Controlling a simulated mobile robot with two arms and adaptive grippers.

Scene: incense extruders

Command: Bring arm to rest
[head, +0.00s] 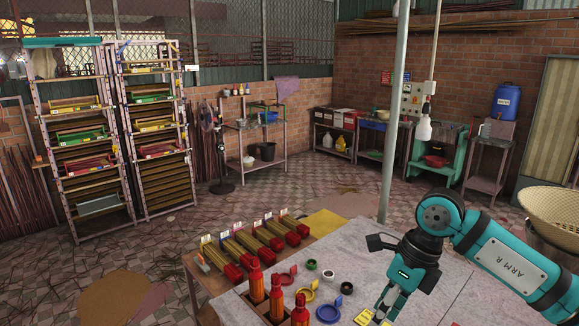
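My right arm (510,262) comes in from the right over the grey table top (450,300) and bends down at a teal and black wrist. My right gripper (384,308) points down near the bottom edge of the view, close above the table. Its fingertips are small and partly cut off, so I cannot tell whether it is open or shut, or whether it touches the yellow piece (363,316) beside it. My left arm and gripper are not in view.
Several red and brass extruders (262,238) lie on the table's left part. A metal pole (394,120) rises behind the table. A woven basket (553,215) is at right.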

